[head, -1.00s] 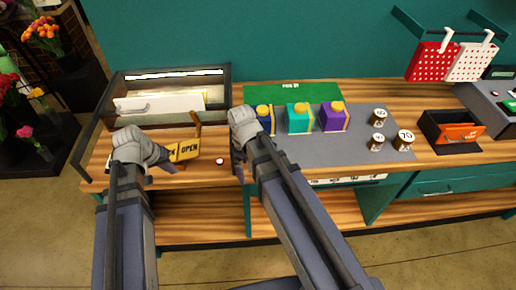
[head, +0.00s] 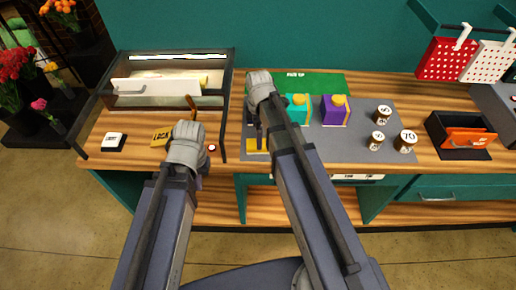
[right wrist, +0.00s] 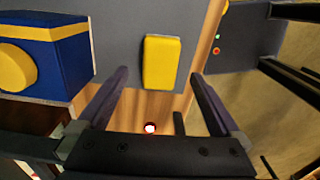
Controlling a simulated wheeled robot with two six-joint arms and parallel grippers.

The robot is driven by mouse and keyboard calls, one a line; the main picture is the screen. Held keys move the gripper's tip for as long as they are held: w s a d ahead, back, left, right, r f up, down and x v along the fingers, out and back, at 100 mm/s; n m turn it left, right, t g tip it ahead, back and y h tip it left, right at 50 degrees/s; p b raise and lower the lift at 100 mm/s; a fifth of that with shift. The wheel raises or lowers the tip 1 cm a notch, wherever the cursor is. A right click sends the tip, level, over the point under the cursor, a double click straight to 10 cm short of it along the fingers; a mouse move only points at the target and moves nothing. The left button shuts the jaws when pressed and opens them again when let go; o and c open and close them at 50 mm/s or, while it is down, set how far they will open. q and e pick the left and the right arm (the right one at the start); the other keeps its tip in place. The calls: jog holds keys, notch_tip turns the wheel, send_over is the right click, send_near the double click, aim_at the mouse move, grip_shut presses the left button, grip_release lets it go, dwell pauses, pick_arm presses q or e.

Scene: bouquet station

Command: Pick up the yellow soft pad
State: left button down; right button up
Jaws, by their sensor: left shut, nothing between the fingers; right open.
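The yellow soft pad (right wrist: 162,62) lies flat on the grey mat near its edge in the right wrist view. In the head view a small part of the pad (head: 252,145) shows beside my right gripper (head: 257,128), which hides the rest. My right gripper (right wrist: 160,78) is open and empty, with the pad ahead between its fingers and apart from them. My left gripper (head: 195,172) is shut and empty near the front edge of the table; its fingers are mostly hidden by its own wrist.
A blue box (right wrist: 50,60) with a yellow knob stands left of the pad in the right wrist view. Teal (head: 297,110) and purple (head: 335,112) boxes stand on the grey mat (head: 350,135). Brown jars (head: 384,115) are further right. A glass-sided case (head: 228,100) is at left.

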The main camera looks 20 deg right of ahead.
pick_arm(q)
jog(key=shift+f, duration=0.45)
pick_arm(e)
jog(key=shift+f, duration=0.4)
jog(key=f+b, duration=0.5)
jog(key=shift+a, duration=0.2)
pick_arm(q)
notch_tip(320, 180, down, 5)
jog(key=shift+r, duration=0.1)
pick_arm(e)
jog(key=c, duration=1.4)
jog(key=shift+r, duration=0.1)
